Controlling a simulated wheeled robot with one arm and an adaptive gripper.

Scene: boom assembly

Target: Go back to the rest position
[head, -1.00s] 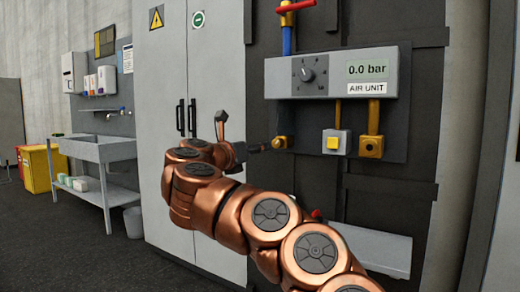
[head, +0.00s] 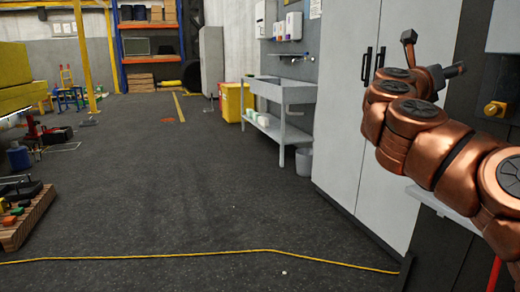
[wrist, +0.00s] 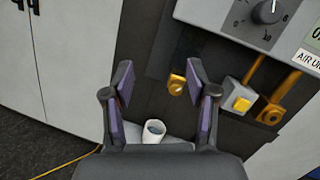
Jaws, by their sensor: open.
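My copper-coloured arm reaches in from the right edge of the head view, raised in front of the grey cabinet. My gripper (head: 432,58) is at its far end, small and seen from the side. In the wrist view my gripper (wrist: 160,92) shows two purple-lined fingers spread apart with nothing between them. Beyond the fingers is the air unit panel, with its dial (wrist: 267,10), a yellow button (wrist: 240,103) and brass fittings (wrist: 177,84). A white cup (wrist: 153,131) stands on a pale shelf, below and between the fingertips.
The grey cabinet (head: 345,95) stands close to my arm. A sink bench (head: 285,92) and a yellow bin (head: 232,102) are further back. A yellow cable (head: 200,256) crosses the floor in front. A pallet with parts (head: 25,215) is at left. The middle floor is clear.

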